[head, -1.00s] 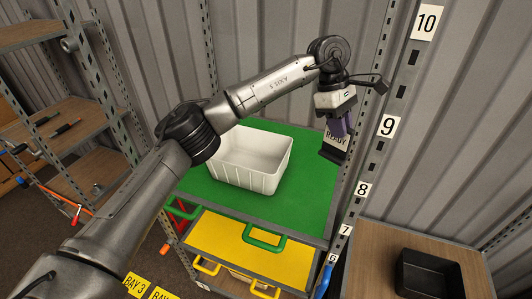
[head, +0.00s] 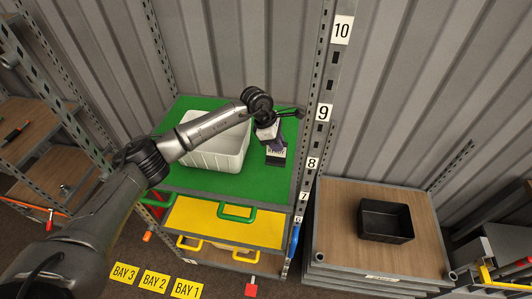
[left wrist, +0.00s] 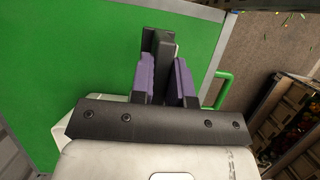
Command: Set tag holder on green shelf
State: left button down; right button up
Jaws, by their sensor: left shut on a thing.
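The tag holder (head: 276,154) is dark with a white card reading READY, and looks upright. It is at the right part of the green shelf (head: 262,182), to the right of the white bin. My left gripper (head: 274,143) is shut on it from above. In the left wrist view, the purple fingers (left wrist: 166,80) grip the dark holder (left wrist: 161,50), with the green shelf (left wrist: 85,50) below. I cannot tell whether the holder's base touches the shelf. My right gripper is not in view.
The white bin (head: 228,155) stands on the shelf, left of the holder. A slotted grey post (head: 312,140) with number labels rises close on the right. A yellow level (head: 215,222) lies below. A black tray (head: 385,221) sits on a wooden top at right.

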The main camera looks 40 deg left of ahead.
aim_at(271, 163)
pick_arm(q)
jog(key=s+f, duration=0.1)
jog(key=s+a+p, duration=0.1)
jog(key=s, duration=0.1)
jog(key=shift+f, duration=0.4)
jog(key=shift+f+p, duration=0.75)
jog(key=shift+f, duration=1.3)
jog(key=shift+a, duration=0.1)
jog(key=shift+f, duration=0.2)
jog(key=c, duration=1.1)
grip_release()
